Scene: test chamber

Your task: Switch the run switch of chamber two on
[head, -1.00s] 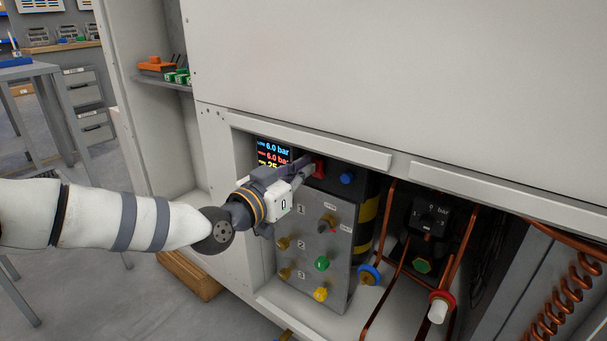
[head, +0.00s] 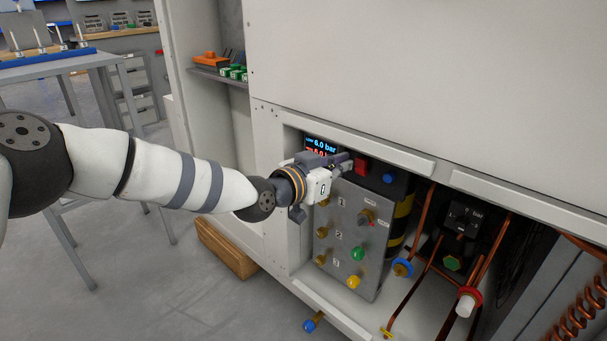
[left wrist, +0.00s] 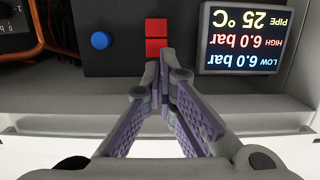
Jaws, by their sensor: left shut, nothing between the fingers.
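The grey control panel (head: 345,245) stands in the open lower bay of the white cabinet. It has numbers 1, 2 and 3, brass-coloured knobs on the left, a selector (head: 365,216), a green knob (head: 358,254) and a yellow knob (head: 353,282). I cannot tell which control is chamber two's run switch. My left gripper (head: 347,162) is shut and empty above the panel's upper left. In the left wrist view its closed fingertips (left wrist: 167,54) are just in front of a two-part red control (left wrist: 156,38); contact is unclear. My right gripper is out of view.
A blue button (left wrist: 100,40) is beside the red control. A display (head: 321,146) reads 6.0 bar and is partly hidden by my gripper. Copper pipes with valves (head: 468,300) stand to the right. A wooden block (head: 226,249) lies on the floor.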

